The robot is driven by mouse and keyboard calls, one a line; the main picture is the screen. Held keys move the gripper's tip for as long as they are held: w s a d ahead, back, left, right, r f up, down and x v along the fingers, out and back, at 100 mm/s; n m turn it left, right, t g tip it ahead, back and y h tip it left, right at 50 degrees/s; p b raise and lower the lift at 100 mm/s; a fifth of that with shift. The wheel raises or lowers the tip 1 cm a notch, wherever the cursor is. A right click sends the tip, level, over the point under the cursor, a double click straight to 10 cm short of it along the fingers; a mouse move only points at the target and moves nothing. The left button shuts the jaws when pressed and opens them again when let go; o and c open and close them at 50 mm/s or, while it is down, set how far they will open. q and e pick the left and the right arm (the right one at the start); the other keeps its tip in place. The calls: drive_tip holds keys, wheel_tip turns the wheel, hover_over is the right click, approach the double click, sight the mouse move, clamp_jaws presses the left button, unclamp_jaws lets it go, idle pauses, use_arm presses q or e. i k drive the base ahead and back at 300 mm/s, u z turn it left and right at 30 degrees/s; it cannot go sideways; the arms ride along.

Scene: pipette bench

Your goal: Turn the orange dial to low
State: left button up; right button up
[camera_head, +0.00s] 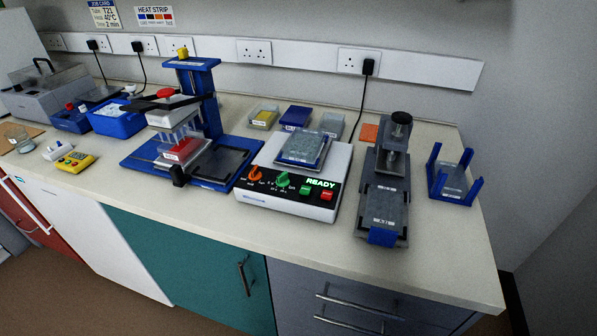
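The orange dial (256,174) sits at the left end of the black front panel of a white bench device (290,205). Small labels stand around the dial, too small to read, so I cannot tell its setting. A green dial (283,179) is to its right, and a green READY display (321,183) is lit above the buttons. A green button (305,190) and a red button (327,195) are at the panel's right. A plate lies on top of the device. Neither of my grippers is in view.
A blue stand (205,100) holding a pipetting head is left of the device. A grey press (385,190) and a blue holder (455,178) are to the right. Small trays (296,117) stand behind. A yellow controller (75,161) lies far left. The counter's front strip is clear.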

sight(255, 174)
drive_tip(key=z, duration=1.3)
drive_tip(key=k, duration=0.55)
drive_tip(key=u, duration=0.05)
